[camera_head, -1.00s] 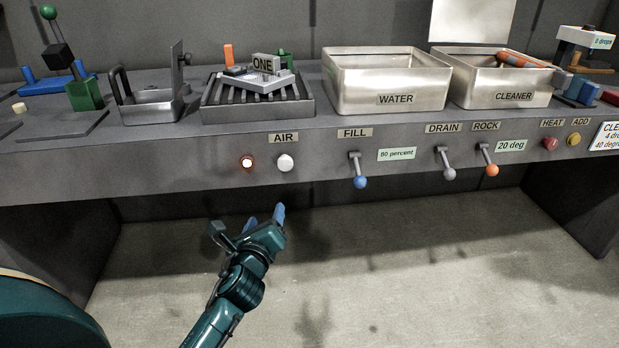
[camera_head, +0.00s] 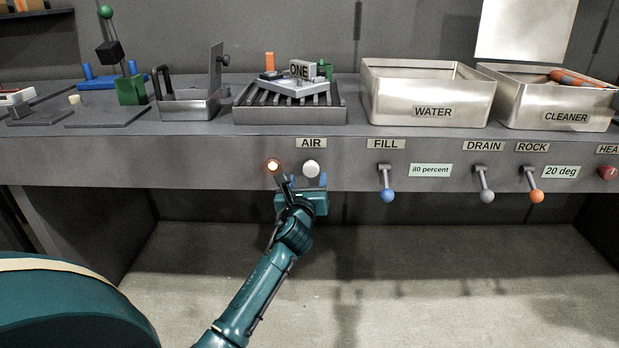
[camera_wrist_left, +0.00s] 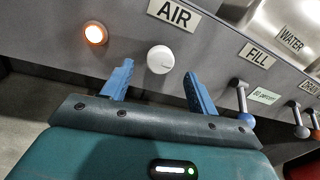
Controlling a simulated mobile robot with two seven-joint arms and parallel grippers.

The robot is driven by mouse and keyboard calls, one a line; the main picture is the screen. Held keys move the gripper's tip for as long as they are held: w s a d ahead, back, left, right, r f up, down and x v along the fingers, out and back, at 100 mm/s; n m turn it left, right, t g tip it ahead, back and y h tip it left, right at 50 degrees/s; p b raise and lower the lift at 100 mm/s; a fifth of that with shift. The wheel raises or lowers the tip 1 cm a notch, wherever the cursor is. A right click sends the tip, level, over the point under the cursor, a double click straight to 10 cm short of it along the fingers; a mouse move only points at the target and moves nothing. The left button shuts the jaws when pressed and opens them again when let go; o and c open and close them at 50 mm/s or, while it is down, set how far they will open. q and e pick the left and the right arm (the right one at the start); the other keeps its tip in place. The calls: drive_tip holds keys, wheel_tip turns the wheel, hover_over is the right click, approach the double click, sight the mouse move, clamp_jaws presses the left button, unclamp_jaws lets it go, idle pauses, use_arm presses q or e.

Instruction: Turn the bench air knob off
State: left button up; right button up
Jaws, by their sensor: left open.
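The white round air knob (camera_head: 311,168) sits on the bench's front panel under the AIR label (camera_head: 311,143). A lit orange-white lamp (camera_head: 273,166) is just left of it. My left gripper (camera_head: 305,181) is open in front of the panel, just below the knob in the head view. In the left wrist view the knob (camera_wrist_left: 161,59) shows beyond and between the two blue fingertips (camera_wrist_left: 158,80), apart from both. The lamp also shows there (camera_wrist_left: 95,34), left of the fingers. My right gripper is not in view.
To the right on the panel are the blue fill lever (camera_head: 387,183), the grey drain lever (camera_head: 484,184) and the orange-tipped rock lever (camera_head: 534,183). A slatted rack (camera_head: 290,112) and the water tank (camera_head: 375,97) stand above. Space below the bench is open.

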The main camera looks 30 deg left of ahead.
sight(310, 171)
use_arm(q)
drive_tip(key=shift+b+x, duration=0.35)
drive_tip(key=shift+x, duration=1.7)
drive_tip(key=shift+c, duration=0.2)
drive_tip(key=c, duration=0.9)
